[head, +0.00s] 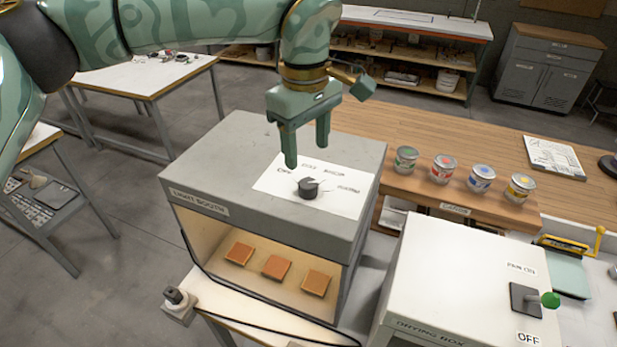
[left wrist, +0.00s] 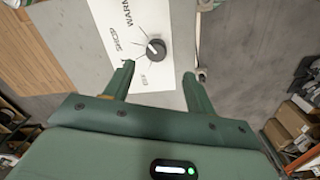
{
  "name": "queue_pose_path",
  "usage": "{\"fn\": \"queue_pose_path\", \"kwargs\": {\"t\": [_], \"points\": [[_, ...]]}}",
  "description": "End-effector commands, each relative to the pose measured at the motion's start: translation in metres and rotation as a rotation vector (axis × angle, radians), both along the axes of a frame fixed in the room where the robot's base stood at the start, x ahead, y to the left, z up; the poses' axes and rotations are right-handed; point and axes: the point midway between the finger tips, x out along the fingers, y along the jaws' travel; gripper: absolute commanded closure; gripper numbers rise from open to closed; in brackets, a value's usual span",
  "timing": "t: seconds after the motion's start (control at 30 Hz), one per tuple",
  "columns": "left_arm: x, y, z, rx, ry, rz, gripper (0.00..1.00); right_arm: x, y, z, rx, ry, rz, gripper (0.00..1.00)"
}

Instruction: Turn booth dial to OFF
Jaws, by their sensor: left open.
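The light booth (head: 240,152) is a grey box with an open lit front. On its top, a white label plate (head: 275,182) carries a small dark dial (head: 309,187) with printed words around it, OFF at the left end. The dial's light pointer mark seems turned away from OFF, but its exact setting is unclear. My left gripper (head: 306,156) is open and empty, pointing down just above and behind the dial, apart from it. In the left wrist view the dial (left wrist: 155,49) shows beyond the gap between the open fingers (left wrist: 158,70). My right gripper is not in view.
Orange samples (head: 276,267) lie inside the booth. A white drying box (head: 450,265) with a green-knobbed lever (head: 549,300) stands at right front. Several colorant cans (head: 443,169) stand on the wooden counter (head: 400,135) behind. The space above the booth top is clear around my gripper.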

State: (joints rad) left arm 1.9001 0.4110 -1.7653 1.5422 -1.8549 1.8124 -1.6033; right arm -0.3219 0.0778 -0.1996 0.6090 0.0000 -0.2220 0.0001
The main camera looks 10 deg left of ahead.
Motion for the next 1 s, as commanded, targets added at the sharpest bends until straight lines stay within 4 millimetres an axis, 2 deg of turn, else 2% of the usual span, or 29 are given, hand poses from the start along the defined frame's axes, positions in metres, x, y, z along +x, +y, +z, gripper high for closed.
{"fn": "queue_pose_path", "kwargs": {"t": [0.1, 0.3, 0.4, 0.5, 0.63, 0.77, 0.8, 0.93, 1.0], "points": [[0.000, 0.000, -0.030, 0.000, 0.006, 0.000, 0.44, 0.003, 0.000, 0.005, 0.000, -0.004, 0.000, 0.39], [0.001, -0.001, -0.067, -0.001, 0.003, 0.000, 0.44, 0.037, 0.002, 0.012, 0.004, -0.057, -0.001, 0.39], [0.001, -0.002, -0.078, -0.002, 0.003, 0.001, 0.44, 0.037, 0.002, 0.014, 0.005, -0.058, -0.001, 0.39], [0.002, -0.002, -0.084, -0.001, 0.000, 0.000, 0.44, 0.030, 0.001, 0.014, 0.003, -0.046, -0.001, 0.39], [0.002, -0.002, -0.086, -0.001, 0.000, 0.000, 0.44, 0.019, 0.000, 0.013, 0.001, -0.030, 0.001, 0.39], [0.002, -0.002, -0.086, -0.001, 0.000, 0.000, 0.44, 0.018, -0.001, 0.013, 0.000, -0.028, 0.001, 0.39], [0.002, -0.002, -0.086, -0.001, 0.000, 0.000, 0.50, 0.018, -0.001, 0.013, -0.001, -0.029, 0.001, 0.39], [0.002, -0.002, -0.086, -0.001, 0.000, 0.000, 0.86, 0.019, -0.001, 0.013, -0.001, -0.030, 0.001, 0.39], [0.002, -0.002, -0.086, -0.002, 0.000, 0.000, 0.89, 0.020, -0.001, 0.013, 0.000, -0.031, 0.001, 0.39]]}}
